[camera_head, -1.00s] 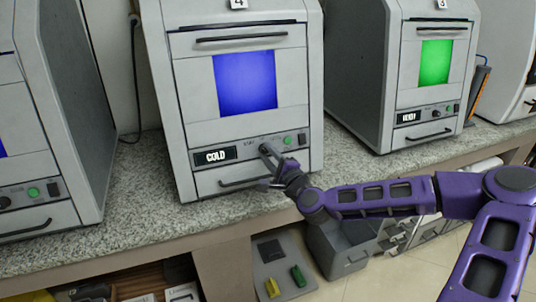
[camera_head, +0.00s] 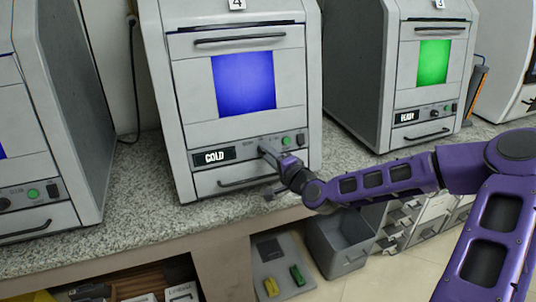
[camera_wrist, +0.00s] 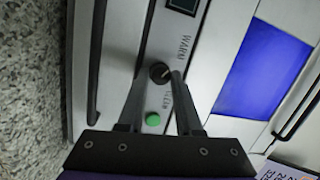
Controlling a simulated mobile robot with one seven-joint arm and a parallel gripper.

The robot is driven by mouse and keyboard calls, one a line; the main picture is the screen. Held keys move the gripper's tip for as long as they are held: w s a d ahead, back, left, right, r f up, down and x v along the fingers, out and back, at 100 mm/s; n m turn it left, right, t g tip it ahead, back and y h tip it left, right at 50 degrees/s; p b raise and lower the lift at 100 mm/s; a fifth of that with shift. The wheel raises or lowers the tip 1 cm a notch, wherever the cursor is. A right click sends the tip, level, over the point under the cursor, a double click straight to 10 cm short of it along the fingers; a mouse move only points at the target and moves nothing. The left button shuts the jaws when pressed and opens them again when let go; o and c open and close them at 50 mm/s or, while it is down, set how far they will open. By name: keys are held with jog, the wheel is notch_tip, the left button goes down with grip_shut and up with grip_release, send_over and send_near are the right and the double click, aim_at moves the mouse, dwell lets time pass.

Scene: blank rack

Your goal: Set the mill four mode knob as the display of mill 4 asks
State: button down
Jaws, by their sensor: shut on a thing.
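Mill 4 (camera_head: 187,75) is a grey cabinet with a "4" plate on top and a blue window. Its display (camera_head: 213,156) reads COLD. The dark round mode knob (camera_wrist: 159,72) shows in the wrist view between my fingertips, on the control strip. The word WARM is printed beside it; another label is partly covered by a finger. My gripper (camera_head: 265,153) is at the strip, shut on the knob; it also shows in the wrist view (camera_wrist: 158,76). The knob is hidden by my fingers in the head view. I cannot tell which label its pointer faces.
A green button (camera_wrist: 153,119) lies close to my fingers on the same strip. A bar handle (camera_head: 247,181) runs below the strip. Mill 3 (camera_head: 353,75), with a green window, stands to the right. An open grey bin (camera_head: 338,262) is below the counter.

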jog(key=shift+r, duration=0.1)
jog(key=c, duration=0.6)
grip_release()
jog(key=shift+p+v, duration=4.8)
jog(key=shift+v, duration=3.8)
jog(key=shift+s, duration=0.1)
